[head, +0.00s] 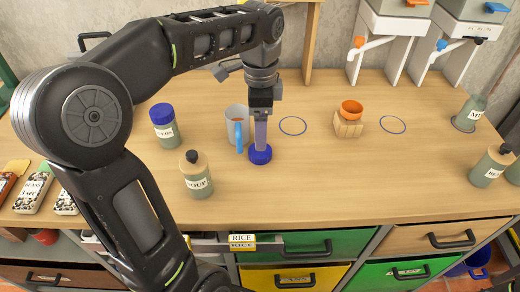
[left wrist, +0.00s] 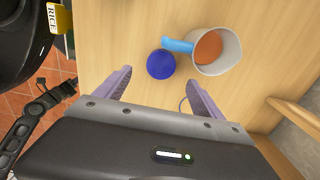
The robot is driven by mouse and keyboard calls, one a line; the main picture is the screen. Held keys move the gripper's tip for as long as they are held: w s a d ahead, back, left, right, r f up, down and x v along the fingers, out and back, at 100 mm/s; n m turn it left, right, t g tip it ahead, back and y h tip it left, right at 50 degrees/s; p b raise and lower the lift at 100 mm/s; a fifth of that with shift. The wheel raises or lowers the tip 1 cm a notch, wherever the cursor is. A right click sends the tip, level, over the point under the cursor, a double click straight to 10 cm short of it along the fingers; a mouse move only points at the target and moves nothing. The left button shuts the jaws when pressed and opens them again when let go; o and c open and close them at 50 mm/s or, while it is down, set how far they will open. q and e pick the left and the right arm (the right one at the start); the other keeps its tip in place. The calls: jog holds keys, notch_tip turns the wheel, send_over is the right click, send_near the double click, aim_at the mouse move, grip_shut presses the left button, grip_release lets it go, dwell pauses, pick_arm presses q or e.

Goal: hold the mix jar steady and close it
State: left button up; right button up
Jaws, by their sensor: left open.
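A loose-looking blue lid (head: 260,155) lies on the wooden table. It also shows in the left wrist view (left wrist: 161,64), just ahead of the fingertips. My left gripper (head: 261,138) points down over it, and its open fingers (left wrist: 159,80) show a gap with nothing held. A grey-green jar with a label starting "MI" (head: 469,115) stands at the far right of the table, inside a dark ring. Whether its top is covered is hard to tell. My right gripper is not clearly visible.
A grey mug (head: 237,118) with a blue handle stands behind the lid, close to it. A blue-lidded jar (head: 164,127) and the soup bottle (head: 196,177) stand left. Table between the lid and block is clear.

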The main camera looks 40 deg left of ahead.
pick_arm(q)
jog(key=shift+f, duration=1.25)
jog(key=shift+w+f, duration=0.1)
jog(key=shift+f, duration=2.55)
jog(key=c, duration=1.4)
notch_tip(320, 180, up, 10)
jog(key=shift+r, duration=0.1)
